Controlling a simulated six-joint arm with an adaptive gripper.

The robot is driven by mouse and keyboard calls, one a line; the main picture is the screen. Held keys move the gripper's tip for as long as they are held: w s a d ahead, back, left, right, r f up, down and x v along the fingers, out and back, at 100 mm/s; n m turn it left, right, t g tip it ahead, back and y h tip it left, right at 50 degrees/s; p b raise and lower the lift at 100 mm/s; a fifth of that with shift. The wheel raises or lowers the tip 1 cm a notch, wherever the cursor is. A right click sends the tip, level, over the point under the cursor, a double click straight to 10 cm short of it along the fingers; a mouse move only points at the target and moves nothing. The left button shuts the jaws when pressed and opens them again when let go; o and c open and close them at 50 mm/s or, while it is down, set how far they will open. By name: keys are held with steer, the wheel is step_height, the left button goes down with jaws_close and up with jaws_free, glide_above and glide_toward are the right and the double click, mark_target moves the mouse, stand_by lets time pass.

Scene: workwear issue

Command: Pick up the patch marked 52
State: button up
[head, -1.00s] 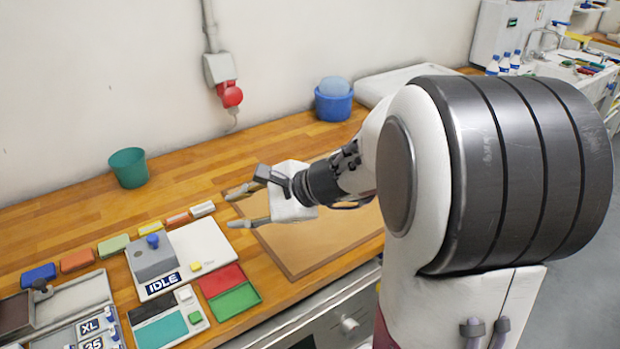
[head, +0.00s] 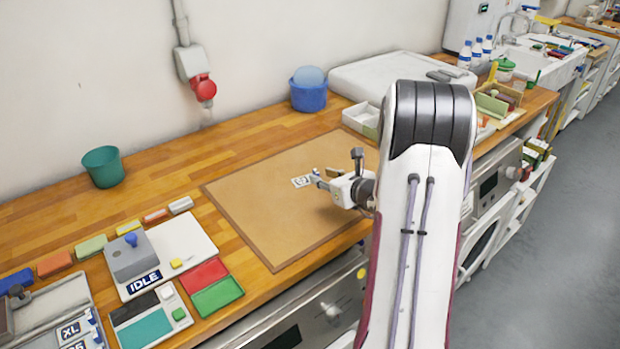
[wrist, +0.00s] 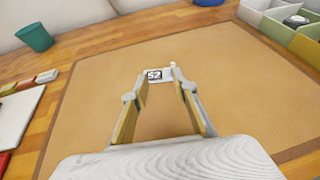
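The patch marked 52 (wrist: 155,76) is a small white piece with dark print. In the head view the patch (head: 302,181) shows on the brown mat (head: 245,215), just left of my fingertips. My gripper (head: 318,178) is low over the mat and points left in that view. In the wrist view my gripper (wrist: 158,74) has its two fingers apart, with the patch seen between the tips. I cannot tell whether the fingertips touch the patch. A small pale piece shows by the right fingertip; its nature is unclear.
A device reading IDLE (head: 143,284), red (head: 204,273) and green (head: 217,296) trays and a green cup (head: 102,167) are to the left. A blue bucket (head: 308,93) stands at the back. A pale open box (head: 361,117) is right of the mat. Most of the mat is bare.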

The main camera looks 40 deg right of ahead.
mark_target(318, 174)
steer(key=shift+s+d+f+m+h, duration=0.2)
steer(key=shift+d+f+m, duration=0.15)
steer(key=shift+d, duration=0.25)
steer(key=shift+s+d+f+m+h, duration=0.1)
steer(key=shift+s+d+f+m, duration=0.2)
steer(key=shift+d, duration=0.25)
steer(key=shift+w, duration=0.1)
steer(key=shift+w, duration=0.1)
steer(key=shift+x, duration=1.25)
steer(key=shift+f, duration=0.15)
steer(key=shift+x, duration=2.55)
steer(key=shift+f, duration=0.15)
steer(key=shift+c, duration=0.4)
jaws_close()
